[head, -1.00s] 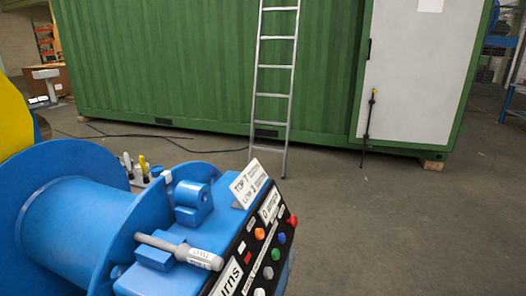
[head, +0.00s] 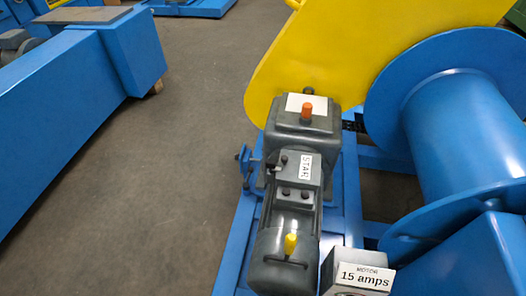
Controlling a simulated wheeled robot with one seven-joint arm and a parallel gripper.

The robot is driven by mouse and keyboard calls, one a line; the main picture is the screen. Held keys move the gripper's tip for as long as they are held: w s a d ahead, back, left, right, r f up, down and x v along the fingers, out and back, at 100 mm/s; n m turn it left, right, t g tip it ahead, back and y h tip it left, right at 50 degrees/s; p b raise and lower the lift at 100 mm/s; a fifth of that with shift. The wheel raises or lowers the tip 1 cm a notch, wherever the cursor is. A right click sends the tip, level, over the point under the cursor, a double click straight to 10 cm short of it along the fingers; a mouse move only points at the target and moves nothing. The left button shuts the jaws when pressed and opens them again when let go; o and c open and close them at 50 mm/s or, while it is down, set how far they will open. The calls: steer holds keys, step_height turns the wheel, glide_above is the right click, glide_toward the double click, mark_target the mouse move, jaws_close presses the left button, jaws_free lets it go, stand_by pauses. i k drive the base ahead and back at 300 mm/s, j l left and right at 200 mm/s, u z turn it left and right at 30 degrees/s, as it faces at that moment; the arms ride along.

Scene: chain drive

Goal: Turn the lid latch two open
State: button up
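No part clearly marked as lid latch two shows in the head view. A grey motor and gearbox unit (head: 297,200) stands on a blue frame (head: 349,200), with a "STAR" label (head: 306,164) on its box. An orange cap (head: 307,110) and a yellow knob (head: 290,243) stand up from the unit. A yellow guard (head: 340,50) rises behind it. My gripper is not in view.
A blue drum (head: 465,140) with wide flanges fills the right. A box labelled "15 amps" (head: 365,274) sits at the bottom. A long blue beam (head: 60,115) lies at the left. Grey floor (head: 195,150) between beam and motor is clear.

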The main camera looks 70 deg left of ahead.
mark_target(271, 165)
steer(key=i+u, duration=0.1)
steer(key=u, duration=1.35)
